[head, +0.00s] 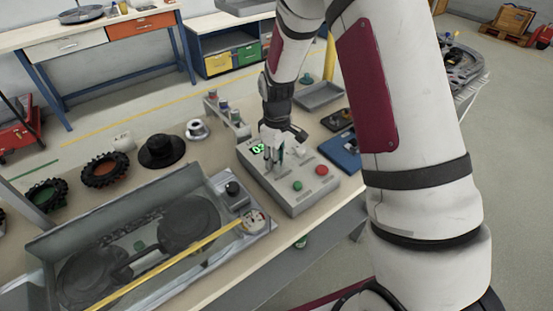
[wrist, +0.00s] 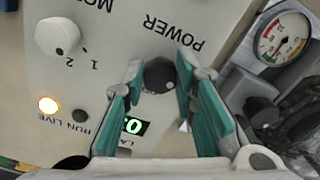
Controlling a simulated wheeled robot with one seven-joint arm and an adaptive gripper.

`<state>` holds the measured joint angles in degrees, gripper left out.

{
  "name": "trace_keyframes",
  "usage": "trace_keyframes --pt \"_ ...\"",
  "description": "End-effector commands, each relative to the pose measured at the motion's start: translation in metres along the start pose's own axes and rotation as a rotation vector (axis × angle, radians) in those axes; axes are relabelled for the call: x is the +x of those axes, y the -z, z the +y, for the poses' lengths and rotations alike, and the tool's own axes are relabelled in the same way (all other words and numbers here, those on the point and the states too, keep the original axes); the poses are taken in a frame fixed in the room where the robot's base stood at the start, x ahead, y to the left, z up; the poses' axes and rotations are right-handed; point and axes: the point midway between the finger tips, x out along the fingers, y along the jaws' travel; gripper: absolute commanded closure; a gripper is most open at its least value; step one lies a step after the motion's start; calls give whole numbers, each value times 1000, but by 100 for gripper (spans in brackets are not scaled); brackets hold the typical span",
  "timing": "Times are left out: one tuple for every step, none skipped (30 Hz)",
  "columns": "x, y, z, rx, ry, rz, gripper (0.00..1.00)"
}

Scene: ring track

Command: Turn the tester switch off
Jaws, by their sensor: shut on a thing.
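The tester is a grey box (head: 288,203) on the bench in the head view, with a green lit display (head: 258,149). In the wrist view its panel (wrist: 115,40) fills most of the picture. The dark round power switch (wrist: 159,75) sits below the word POWER. My gripper (wrist: 161,78) has its two teal fingers on either side of this switch and is shut on it. In the head view my gripper (head: 273,155) is down at the tester, and its fingers hide the switch. The RUN LIVE lamp (wrist: 48,104) glows amber; a dark lamp is beside it.
A white mode knob (wrist: 57,37) is on the same panel. A red button (head: 321,170) and green button (head: 297,185) are on the tester's near part. A clear-lidded case with a gauge (head: 253,221) stands close by.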

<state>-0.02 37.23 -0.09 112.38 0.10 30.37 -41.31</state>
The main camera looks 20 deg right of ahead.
Motion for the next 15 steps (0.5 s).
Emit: trace_keyframes --pt "0 0 0 25 0 0 100" --pt "0 0 0 43 0 0 100" --pt "0 0 0 69 0 0 100" --pt "0 0 0 92 0 0 100" --pt "0 0 0 115 0 0 100" --pt "0 0 0 148 0 0 100" --pt "0 0 0 174 0 0 100" --pt "0 0 0 202 0 0 100" --pt "0 0 0 239 0 0 100" --pt "0 0 0 267 0 0 100" --pt "0 0 -1 296 1 0 100" --pt "0 0 -1 334 0 0 100" --pt "0 0 -1 362 0 -1 100" --pt "0 0 -1 391 0 -1 100" --pt "0 0 -1 429 0 -1 100"
